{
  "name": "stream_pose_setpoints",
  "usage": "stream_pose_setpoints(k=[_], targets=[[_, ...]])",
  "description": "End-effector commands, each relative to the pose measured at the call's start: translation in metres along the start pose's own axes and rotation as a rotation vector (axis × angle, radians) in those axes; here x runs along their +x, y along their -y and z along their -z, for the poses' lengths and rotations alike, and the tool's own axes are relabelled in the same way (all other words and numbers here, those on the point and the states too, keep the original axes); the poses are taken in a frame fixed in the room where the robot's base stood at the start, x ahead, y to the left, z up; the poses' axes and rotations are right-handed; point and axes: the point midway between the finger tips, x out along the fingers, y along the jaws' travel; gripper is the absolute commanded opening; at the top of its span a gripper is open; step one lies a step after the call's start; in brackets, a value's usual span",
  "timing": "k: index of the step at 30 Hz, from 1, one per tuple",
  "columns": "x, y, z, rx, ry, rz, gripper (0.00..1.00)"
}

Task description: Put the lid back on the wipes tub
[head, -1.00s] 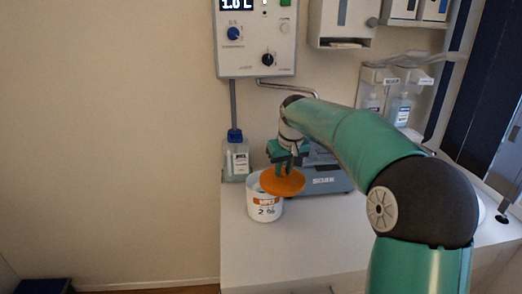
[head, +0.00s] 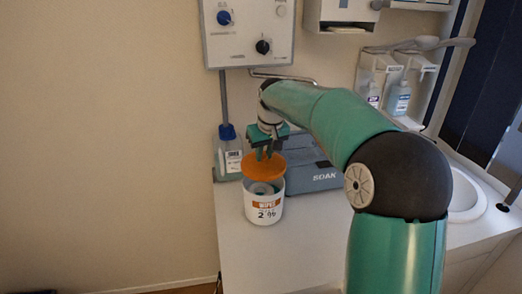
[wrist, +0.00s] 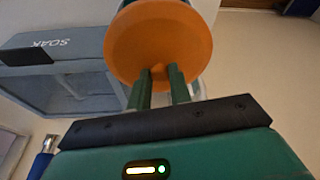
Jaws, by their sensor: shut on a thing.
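The wipes tub (head: 264,208) is white with an orange label and stands upright on the counter, its mouth partly open to view. The round orange lid (head: 263,167) is above the tub's back edge, tilted, and covers part of the opening from this angle. My gripper (head: 264,154) is shut on the lid's small top knob. In the wrist view the lid (wrist: 160,42) fills the upper middle, with my gripper's fingertips (wrist: 160,76) on its knob. The lid hides most of the tub there. I cannot tell whether lid and rim touch.
A grey box marked SOAK (head: 312,178) stands right behind the tub. A bottle with a blue cap (head: 229,155) is at the back left. A sink (head: 466,192) lies at the right. The counter in front of the tub (head: 275,260) is clear.

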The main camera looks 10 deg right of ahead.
Motion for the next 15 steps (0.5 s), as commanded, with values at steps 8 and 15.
stream_pose_setpoints(k=[8,15], targets=[[0.016,0.000,-0.009,0.001,0.002,0.001,0.00],[0.037,0.001,-0.015,0.000,0.001,0.001,0.00]])
